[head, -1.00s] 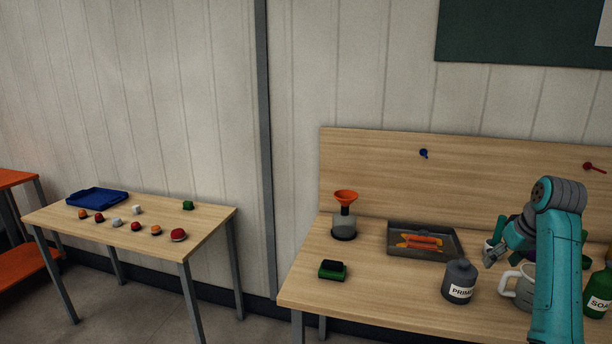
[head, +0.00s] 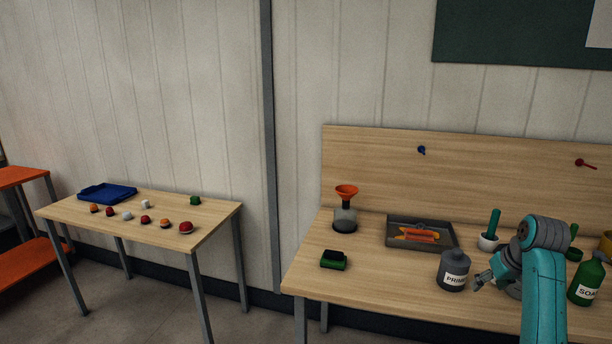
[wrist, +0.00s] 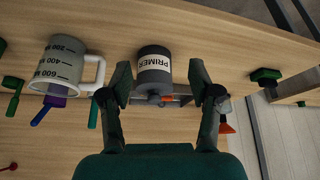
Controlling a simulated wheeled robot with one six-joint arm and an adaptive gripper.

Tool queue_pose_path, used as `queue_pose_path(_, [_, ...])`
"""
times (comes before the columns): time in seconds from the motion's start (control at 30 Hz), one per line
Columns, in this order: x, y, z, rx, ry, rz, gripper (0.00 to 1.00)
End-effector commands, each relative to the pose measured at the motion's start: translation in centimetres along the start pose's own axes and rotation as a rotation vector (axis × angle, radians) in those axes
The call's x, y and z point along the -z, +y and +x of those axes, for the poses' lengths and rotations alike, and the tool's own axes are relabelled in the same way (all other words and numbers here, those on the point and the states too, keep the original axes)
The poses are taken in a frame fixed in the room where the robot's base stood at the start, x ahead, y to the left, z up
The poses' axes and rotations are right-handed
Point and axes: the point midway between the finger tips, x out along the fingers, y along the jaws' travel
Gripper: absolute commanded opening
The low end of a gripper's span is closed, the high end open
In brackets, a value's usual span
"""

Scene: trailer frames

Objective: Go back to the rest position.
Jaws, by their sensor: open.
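My gripper (head: 481,283) is just right of the grey bottle labelled PRIMER (head: 454,270) in the head view, above the right-hand table (head: 388,290). In the wrist view my gripper (wrist: 159,82) has its two fingers spread wide, with nothing held. The PRIMER bottle (wrist: 154,70) shows between and beyond the fingertips there. I cannot tell the exact gap between fingers and bottle.
A measuring jug (wrist: 60,68) stands beside the bottle. A grey tray (head: 450,242), an orange-funnelled flask (head: 345,210), a green-black block (head: 333,260) and a green SOAP bottle (head: 586,283) stand on this table. The left table (head: 80,213) holds a blue tray (head: 108,192) and several small balls.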

Motion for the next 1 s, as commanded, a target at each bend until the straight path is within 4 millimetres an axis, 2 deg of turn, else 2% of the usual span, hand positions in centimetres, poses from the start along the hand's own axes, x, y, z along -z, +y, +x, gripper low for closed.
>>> queue_pose_path(0.27, [-4.6, -3.2, 6.9, -0.013, 0.056, 0.014, 0.62])
queue_pose_path(0.4, [-8.3, -5.5, 11.0, -0.025, 0.103, 0.022, 0.62])
queue_pose_path(0.6, [-14.2, -9.1, 15.5, -0.04, 0.171, 0.033, 0.62])
queue_pose_path(0.8, [-20.5, -12.5, 18.2, -0.055, 0.24, 0.041, 0.62])
queue_pose_path(1.0, [-27.1, -15.8, 19.3, -0.065, 0.31, 0.047, 0.62])
